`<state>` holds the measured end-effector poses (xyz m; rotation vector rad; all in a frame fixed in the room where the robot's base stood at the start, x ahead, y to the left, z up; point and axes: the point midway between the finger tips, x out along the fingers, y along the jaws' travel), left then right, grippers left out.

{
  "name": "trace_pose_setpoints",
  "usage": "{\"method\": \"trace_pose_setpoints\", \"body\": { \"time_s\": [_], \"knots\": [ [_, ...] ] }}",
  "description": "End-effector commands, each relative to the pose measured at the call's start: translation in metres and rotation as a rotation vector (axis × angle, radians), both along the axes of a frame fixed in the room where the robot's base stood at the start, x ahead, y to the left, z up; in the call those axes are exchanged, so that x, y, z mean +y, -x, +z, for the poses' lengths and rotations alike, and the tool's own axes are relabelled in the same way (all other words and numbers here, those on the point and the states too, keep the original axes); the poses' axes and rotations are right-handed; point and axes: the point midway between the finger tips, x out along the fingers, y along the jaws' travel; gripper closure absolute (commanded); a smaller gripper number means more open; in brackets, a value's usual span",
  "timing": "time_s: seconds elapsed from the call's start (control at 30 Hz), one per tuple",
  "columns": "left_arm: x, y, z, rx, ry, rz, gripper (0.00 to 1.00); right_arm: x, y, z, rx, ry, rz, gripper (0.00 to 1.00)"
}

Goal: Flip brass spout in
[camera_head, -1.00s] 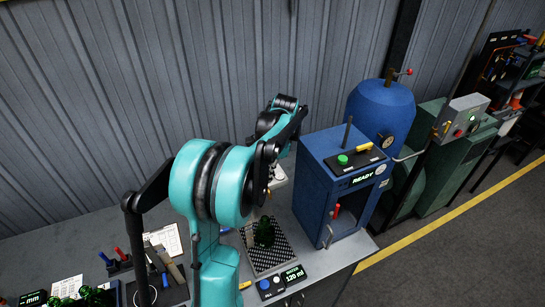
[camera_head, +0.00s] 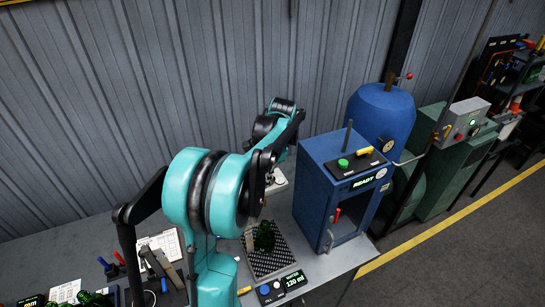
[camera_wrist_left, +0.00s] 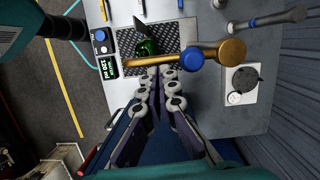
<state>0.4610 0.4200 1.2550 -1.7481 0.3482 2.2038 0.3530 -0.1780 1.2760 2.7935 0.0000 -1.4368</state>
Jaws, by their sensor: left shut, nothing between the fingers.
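The brass spout (camera_wrist_left: 150,61) lies crosswise in the left wrist view, its long tube pointing left across the near edge of the perforated tray (camera_wrist_left: 183,35). A blue knob (camera_wrist_left: 191,60) sits on it, and a rounded brass end (camera_wrist_left: 232,52) is at its right. A dark green piece (camera_wrist_left: 147,47) stands on the tray just beyond the tube; it also shows in the head view (camera_head: 264,237). My left gripper (camera_wrist_left: 159,70) is shut and empty, its fingertips close beside the tube; I cannot tell if they touch. In the head view my arm hides this gripper.
The water panel (camera_head: 282,286) reads 120 ml beside the tray. A blue cabinet (camera_head: 347,195) showing READY stands to the right. Hand tools (camera_head: 160,268) and a clipboard lie left on the bench. A round dark fitting (camera_wrist_left: 245,80) is right of the spout in the wrist view.

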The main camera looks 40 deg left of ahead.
Motion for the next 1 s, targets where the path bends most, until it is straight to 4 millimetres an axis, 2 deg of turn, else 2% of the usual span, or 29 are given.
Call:
{"method": "trace_pose_setpoints", "body": {
  "time_s": [0.17, 0.4, 0.53, 0.7, 1.0],
  "knots": [
    [-0.003, -0.005, 0.027, 0.0, 0.0, -0.001, 1.0, 0.0, 0.0, 0.0, 0.0, 0.0, 0.0, 0.6],
    [-0.007, -0.017, 0.077, 0.0, 0.0, -0.001, 1.0, 0.0, 0.0, 0.0, 0.0, 0.0, 0.0, 0.6],
    [-0.009, -0.021, 0.097, 0.0, 0.0, -0.001, 1.0, 0.0, 0.0, 0.0, 0.0, 0.0, 0.0, 0.6],
    [-0.01, -0.024, 0.111, 0.0, 0.0, -0.001, 1.0, 0.0, 0.0, 0.0, 0.0, 0.0, 0.0, 0.6],
    [-0.01, -0.024, 0.113, 0.0, 0.0, 0.0, 1.0, 0.0, 0.0, 0.0, 0.0, 0.0, 0.0, 0.6]
  ]
}}
